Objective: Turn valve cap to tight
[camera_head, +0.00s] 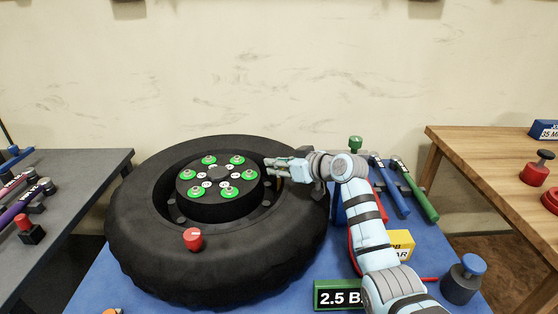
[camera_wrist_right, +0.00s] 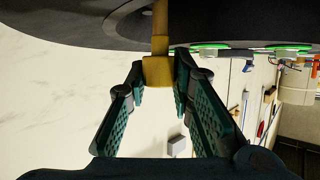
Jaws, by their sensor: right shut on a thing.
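A large black tyre (camera_head: 140,235) lies flat on the blue table. A dark hub with several green-ringed studs (camera_head: 218,180) sits in its middle. My right gripper (camera_head: 272,164) reaches in from the right over the rim beside the hub. In the right wrist view, my right gripper's fingers (camera_wrist_right: 160,84) are closed around the brass-yellow valve cap (camera_wrist_right: 158,72). The cap sits in line with a yellow stem (camera_wrist_right: 160,28) that meets the dark rim. In the head view the cap is mostly hidden by the gripper. My left gripper is not in view.
A red knob (camera_head: 193,239) stands on the tyre's near side. Blue (camera_head: 393,190) and green (camera_head: 416,188) handled tools lie right of my arm. A green "2.5 B" sign (camera_head: 336,296) and a blue-topped weight (camera_head: 463,280) stand near the front edge. Benches flank both sides.

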